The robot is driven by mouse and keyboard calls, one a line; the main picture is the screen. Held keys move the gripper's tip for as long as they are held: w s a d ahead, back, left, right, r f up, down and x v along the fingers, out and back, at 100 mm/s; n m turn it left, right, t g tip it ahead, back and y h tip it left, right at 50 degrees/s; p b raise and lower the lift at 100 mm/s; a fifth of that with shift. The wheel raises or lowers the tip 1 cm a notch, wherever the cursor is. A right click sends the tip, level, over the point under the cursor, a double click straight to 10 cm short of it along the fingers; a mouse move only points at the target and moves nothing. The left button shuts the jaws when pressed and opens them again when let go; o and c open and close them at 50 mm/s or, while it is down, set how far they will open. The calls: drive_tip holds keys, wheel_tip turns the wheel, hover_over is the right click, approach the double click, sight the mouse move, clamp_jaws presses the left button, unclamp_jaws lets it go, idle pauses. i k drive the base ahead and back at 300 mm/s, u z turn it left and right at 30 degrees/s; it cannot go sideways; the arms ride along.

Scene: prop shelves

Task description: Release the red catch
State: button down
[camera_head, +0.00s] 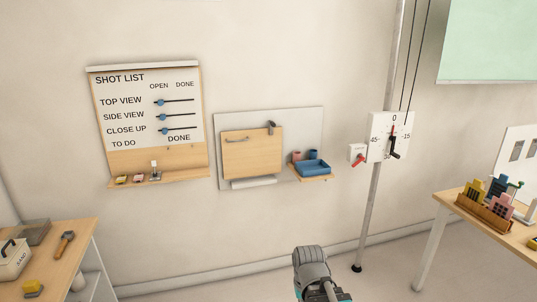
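The red catch (359,160) is a small red lever on a little white box (355,148), left of the white dial plate (378,152). It slants, with one end lower left. The dial plate is fixed at a grey pole and carries a 0 mark at top, angle numbers, a red pointer (392,131) and a black crank handle (394,148). Part of my grey arm shows at the bottom middle, well below and left of the catch and apart from it. My gripper's fingers are not in view.
Left of the catch, a wall panel holds a wooden flap (252,153) and a small shelf with a blue tray (312,171). A shot list board (150,125) hangs further left. A table (450,199) with coloured blocks stands right. Floor before the pole looks clear.

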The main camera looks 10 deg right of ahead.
sight(360, 157)
drive_tip(key=z, duration=0.15)
drive_tip(key=i, duration=1.35)
drive_tip(key=z, duration=0.25)
